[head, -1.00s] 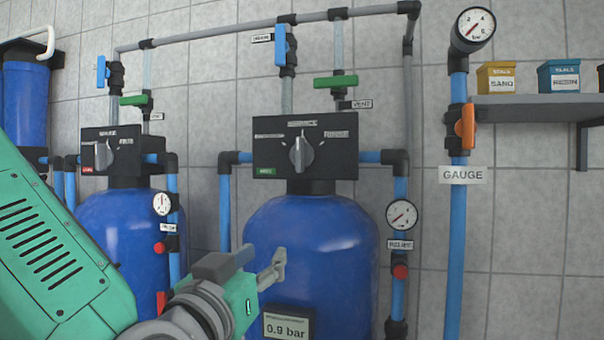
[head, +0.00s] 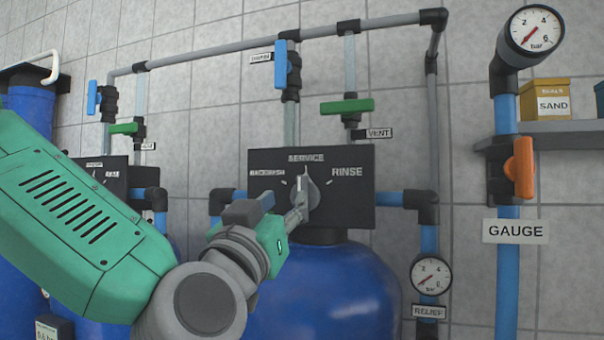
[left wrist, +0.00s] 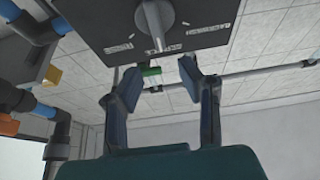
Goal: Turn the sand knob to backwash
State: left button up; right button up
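The black control head (head: 345,200) on the middle blue tank carries a grey knob (head: 312,190) with BACKWASH at left, SERVICE at top and RINSE at right. The knob's pointer stands upright, towards SERVICE. My left gripper (head: 297,207) is in front of the head's lower middle, its fingertips overlapping the knob in the head view. In the left wrist view the knob (left wrist: 156,20) lies beyond the two spread fingers (left wrist: 155,85), with nothing between them. The gripper is open and appears apart from the knob. My right gripper is not in view.
A second control head (head: 110,172) on the left tank is partly hidden by my left arm. A green vent valve (head: 346,106) and a blue valve (head: 281,64) sit above the middle head. The relief gauge (head: 431,276) and an orange-handled gauge pipe (head: 508,270) stand at right.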

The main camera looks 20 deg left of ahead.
aim_at(299, 183)
pick_arm(q)
jog(key=x, duration=0.2)
jog(key=p+x, duration=0.1)
jog(key=x, duration=0.2)
jog(key=p+x, duration=0.1)
jog(key=x, duration=0.1)
jog(key=shift+w+a+f, duration=0.1)
jog(key=shift+w+f, duration=0.1)
jog(key=shift+w, duration=0.2)
jog(key=shift+w+r+p, duration=0.3)
jog(key=shift+w+r, duration=0.1)
jog(key=shift+w, duration=0.25)
jog(key=shift+w+f, duration=0.1)
